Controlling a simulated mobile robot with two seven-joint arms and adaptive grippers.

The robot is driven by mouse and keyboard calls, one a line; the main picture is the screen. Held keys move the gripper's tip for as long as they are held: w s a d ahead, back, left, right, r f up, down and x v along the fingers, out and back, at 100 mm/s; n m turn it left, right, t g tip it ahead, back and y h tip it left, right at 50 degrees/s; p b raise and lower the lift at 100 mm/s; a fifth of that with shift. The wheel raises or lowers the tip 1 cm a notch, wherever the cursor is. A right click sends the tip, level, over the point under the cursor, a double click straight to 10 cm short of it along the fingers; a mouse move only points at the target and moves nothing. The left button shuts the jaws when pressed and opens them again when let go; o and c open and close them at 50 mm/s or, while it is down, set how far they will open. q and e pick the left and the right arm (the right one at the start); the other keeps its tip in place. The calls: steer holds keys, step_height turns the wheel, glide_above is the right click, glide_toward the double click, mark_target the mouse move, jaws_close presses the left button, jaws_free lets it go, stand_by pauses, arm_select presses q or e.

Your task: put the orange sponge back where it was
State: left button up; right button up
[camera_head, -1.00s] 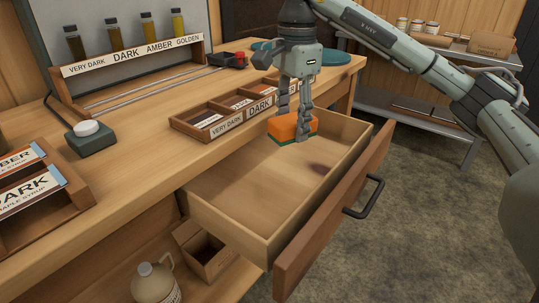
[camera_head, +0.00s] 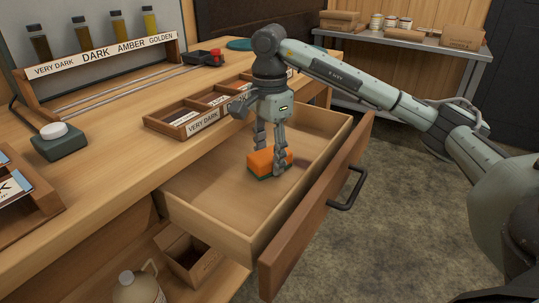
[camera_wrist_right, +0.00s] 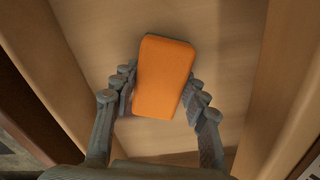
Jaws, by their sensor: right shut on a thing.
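The orange sponge (camera_head: 266,160), with a green underside, is between the fingers of my right gripper (camera_head: 269,158) inside the open drawer (camera_head: 215,200). The right gripper is shut on it and points down. In the right wrist view the sponge (camera_wrist_right: 164,77) sits between both fingers of the right gripper (camera_wrist_right: 163,95), slightly tilted, over the drawer's bare wooden floor. I cannot tell whether its underside touches the floor. My left gripper is not in view.
The drawer front with its dark handle (camera_head: 347,188) juts out over the floor. A divided label tray (camera_head: 190,128) stands on the counter behind the drawer. A cardboard box (camera_head: 188,256) and a jug (camera_head: 138,286) are below. The rest of the drawer is empty.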

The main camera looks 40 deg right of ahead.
mark_target(269, 153)
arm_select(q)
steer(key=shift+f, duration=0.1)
arm_select(e)
steer(key=o, duration=0.6)
steer(key=shift+f, duration=0.15)
steer(key=o, duration=0.5)
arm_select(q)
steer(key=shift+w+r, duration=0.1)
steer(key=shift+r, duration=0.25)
arm_select(e)
steer(key=shift+r, duration=0.2)
step_height(269, 153, up, 8)
steer(key=shift+w+r+p, duration=0.1)
steer(key=shift+p, duration=0.7)
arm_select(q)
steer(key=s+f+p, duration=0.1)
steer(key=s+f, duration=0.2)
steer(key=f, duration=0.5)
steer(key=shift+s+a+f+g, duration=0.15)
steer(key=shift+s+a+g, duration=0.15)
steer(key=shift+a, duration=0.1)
arm_select(e)
step_height(269, 153, up, 4)
steer(key=shift+f, duration=0.1)
